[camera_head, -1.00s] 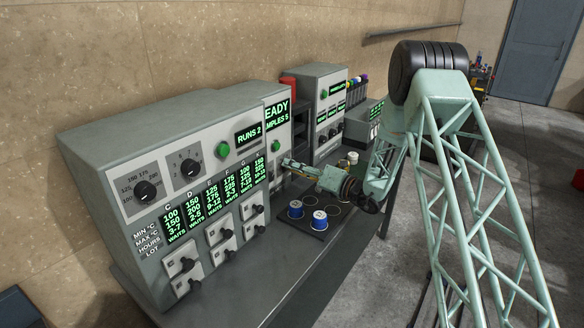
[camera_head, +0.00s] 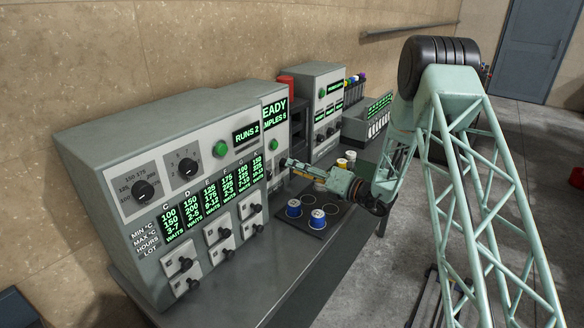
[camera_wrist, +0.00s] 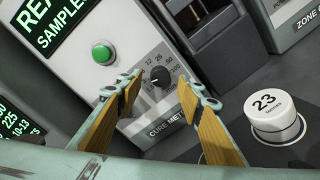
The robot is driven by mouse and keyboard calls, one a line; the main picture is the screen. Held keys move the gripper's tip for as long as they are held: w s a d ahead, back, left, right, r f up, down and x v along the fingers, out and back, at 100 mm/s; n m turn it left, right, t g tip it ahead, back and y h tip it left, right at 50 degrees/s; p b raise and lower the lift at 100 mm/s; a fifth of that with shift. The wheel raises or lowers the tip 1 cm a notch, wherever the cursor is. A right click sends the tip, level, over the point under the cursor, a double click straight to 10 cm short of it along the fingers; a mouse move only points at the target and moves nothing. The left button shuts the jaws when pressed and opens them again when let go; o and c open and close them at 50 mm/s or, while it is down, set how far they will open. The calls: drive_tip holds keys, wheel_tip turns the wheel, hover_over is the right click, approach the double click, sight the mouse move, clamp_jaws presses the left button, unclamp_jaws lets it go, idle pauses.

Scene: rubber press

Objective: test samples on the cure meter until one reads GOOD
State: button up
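The cure meter (camera_wrist: 150,135) fills the middle of the wrist view, with a green button (camera_wrist: 103,53) and a black dial (camera_wrist: 159,79) on its front. My gripper (camera_wrist: 160,92) is open and empty, its two yellow-padded fingers either side of the dial in that view. I cannot tell whether they touch it. In the head view my gripper (camera_head: 288,164) is close to the meter's front. The meter's display (camera_head: 275,111) reads "...EADY" and "...MPLES" with an unclear digit. Two blue-topped samples (camera_head: 294,208) (camera_head: 317,218) stand in a dark tray (camera_head: 312,232).
A large panel box (camera_head: 110,210) with dials, switches and "RUNS 2" stands at left. Another instrument (camera_head: 322,90) and a rack of pale tubes (camera_head: 378,124) stand behind. A white cylinder marked "23" (camera_wrist: 273,121) is at right in the wrist view. The near bench (camera_head: 280,268) is clear.

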drive_tip(key=v, duration=0.8)
drive_tip(key=shift+s+d, duration=0.15)
drive_tip(key=shift+d, duration=0.1)
idle(1.2)
